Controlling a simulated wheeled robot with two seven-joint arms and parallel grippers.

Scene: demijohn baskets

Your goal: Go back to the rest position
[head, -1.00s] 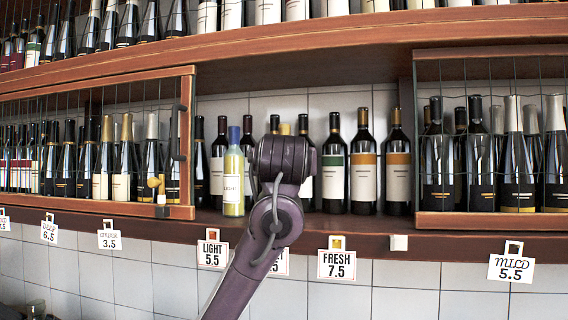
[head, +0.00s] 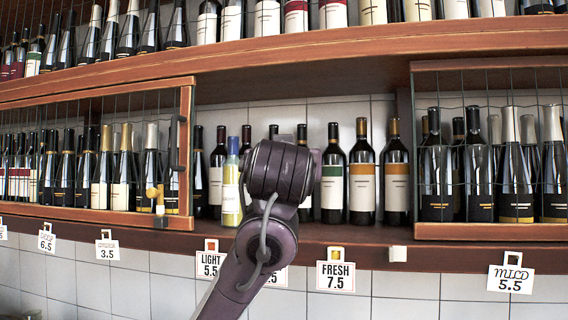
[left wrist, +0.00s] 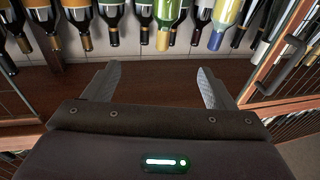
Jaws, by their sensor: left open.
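My left arm rises from the bottom centre of the head view, with its purple wrist in front of the middle shelf bay. The fingers are hidden behind the wrist there. In the left wrist view my left gripper (left wrist: 157,85) is open, with its two fingers wide apart and nothing between them. A yellow bottle with a blue cap (head: 231,190) stands upright on the shelf just left of the wrist. It also shows upside down in the left wrist view (left wrist: 226,14), beyond the fingertips and apart from them. My right gripper is not in view.
Several dark wine bottles (head: 362,180) stand on the middle shelf (head: 320,232), right of my wrist. Wire-fronted wooden cases flank the bay, the left one (head: 186,150) with a handle. An upper shelf (head: 300,62) runs above. Price tags (head: 335,276) hang along the front edge.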

